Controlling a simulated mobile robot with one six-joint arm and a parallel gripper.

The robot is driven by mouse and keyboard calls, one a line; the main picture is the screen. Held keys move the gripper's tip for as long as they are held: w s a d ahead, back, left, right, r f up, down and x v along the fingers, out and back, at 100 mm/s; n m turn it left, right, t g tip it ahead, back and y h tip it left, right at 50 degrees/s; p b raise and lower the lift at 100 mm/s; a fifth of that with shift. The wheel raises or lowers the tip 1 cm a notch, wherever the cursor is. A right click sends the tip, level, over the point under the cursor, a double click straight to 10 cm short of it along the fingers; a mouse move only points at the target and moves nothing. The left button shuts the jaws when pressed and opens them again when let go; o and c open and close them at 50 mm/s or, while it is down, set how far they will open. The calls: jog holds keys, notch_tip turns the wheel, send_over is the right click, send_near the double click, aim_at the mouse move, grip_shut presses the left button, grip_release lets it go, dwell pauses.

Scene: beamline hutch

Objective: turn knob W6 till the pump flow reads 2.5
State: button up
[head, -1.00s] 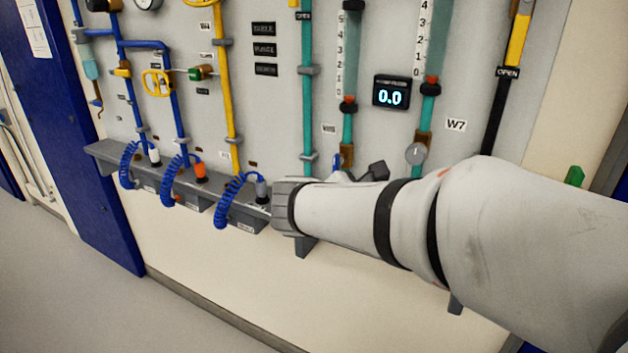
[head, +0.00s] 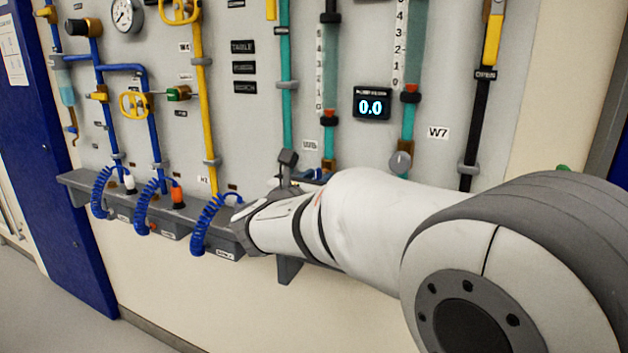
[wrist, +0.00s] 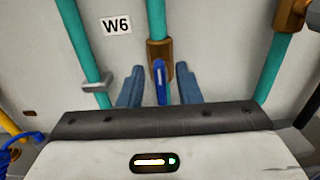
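Knob W6 is a blue lever-like handle (wrist: 160,82) on a brown valve body (wrist: 159,52) of a teal pipe, beside the W6 label (wrist: 116,25) in the wrist view. It points roughly along the pipe. My gripper (wrist: 159,70) is open, with one blue-grey finger on each side of the knob and gaps between; I cannot tell whether the fingertips reach its depth. In the head view my arm hides most of the knob and gripper. The pump flow display (head: 371,106) reads 0.0.
A round grey knob (head: 400,162) sits on the pipe to the right, near the W7 label (head: 438,132). A grey shelf (head: 75,180) with coiled blue hoses (head: 205,222) runs below the panel. A pipe clamp (wrist: 97,84) is left of my fingers.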

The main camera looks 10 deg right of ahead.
jog(key=shift+w+d, duration=0.2)
grip_shut()
jog(key=shift+f+b, duration=0.15)
jog(key=shift+b, duration=0.25)
